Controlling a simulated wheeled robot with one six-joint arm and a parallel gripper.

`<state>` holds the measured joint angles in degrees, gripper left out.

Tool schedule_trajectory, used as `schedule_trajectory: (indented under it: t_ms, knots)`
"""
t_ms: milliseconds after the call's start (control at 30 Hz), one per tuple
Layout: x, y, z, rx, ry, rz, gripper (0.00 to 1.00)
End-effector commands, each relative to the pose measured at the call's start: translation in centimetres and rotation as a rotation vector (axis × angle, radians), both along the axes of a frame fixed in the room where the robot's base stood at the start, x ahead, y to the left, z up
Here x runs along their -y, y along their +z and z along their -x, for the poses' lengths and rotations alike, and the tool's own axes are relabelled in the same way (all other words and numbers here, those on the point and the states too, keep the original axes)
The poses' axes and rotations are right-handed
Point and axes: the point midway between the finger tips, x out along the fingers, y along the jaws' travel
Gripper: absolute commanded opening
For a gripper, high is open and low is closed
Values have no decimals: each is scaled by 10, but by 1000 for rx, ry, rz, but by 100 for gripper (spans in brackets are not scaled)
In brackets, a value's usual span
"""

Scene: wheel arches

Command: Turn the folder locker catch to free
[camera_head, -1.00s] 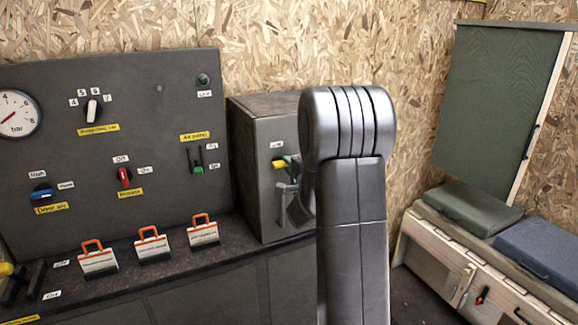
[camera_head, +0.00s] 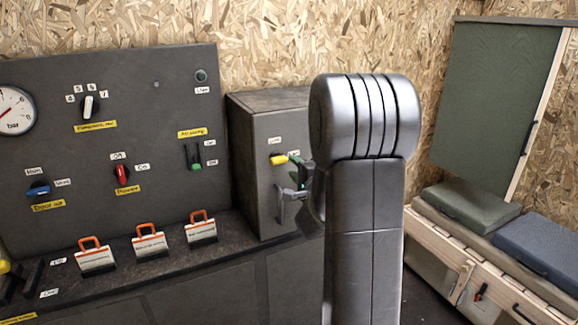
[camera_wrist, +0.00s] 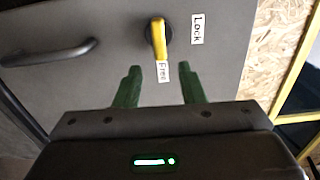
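The catch (camera_wrist: 158,38) is a yellow lever on a dark round pivot, on the grey front of the locker (camera_head: 270,108). In the wrist view the lever points at the Free label (camera_wrist: 163,72), and the Lock label (camera_wrist: 197,29) is off to its side. The yellow catch (camera_head: 279,159) also shows in the head view. My gripper (camera_wrist: 160,72) is open, its two green fingers apart and empty, with the lever's end beyond and between the tips. I see no contact. In the head view my arm partly hides my gripper (camera_head: 303,172) and the locker's right part.
A dark bar handle (camera_wrist: 48,54) stands out from the locker front beside the catch. A grey panel (camera_head: 130,130) with a gauge and switches is left of the locker. A bench (camera_head: 470,235) with cushions is at the right.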

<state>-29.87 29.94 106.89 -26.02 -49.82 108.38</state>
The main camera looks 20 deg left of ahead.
Motion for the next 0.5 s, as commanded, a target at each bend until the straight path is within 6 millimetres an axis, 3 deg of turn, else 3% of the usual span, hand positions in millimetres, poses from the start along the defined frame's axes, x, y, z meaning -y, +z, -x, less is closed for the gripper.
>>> schedule_trajectory:
  t_ms: [200,500]
  knots:
    - [39,-1,32,1,-2,0,36]
    - [63,0,54,0,-1,0,36]
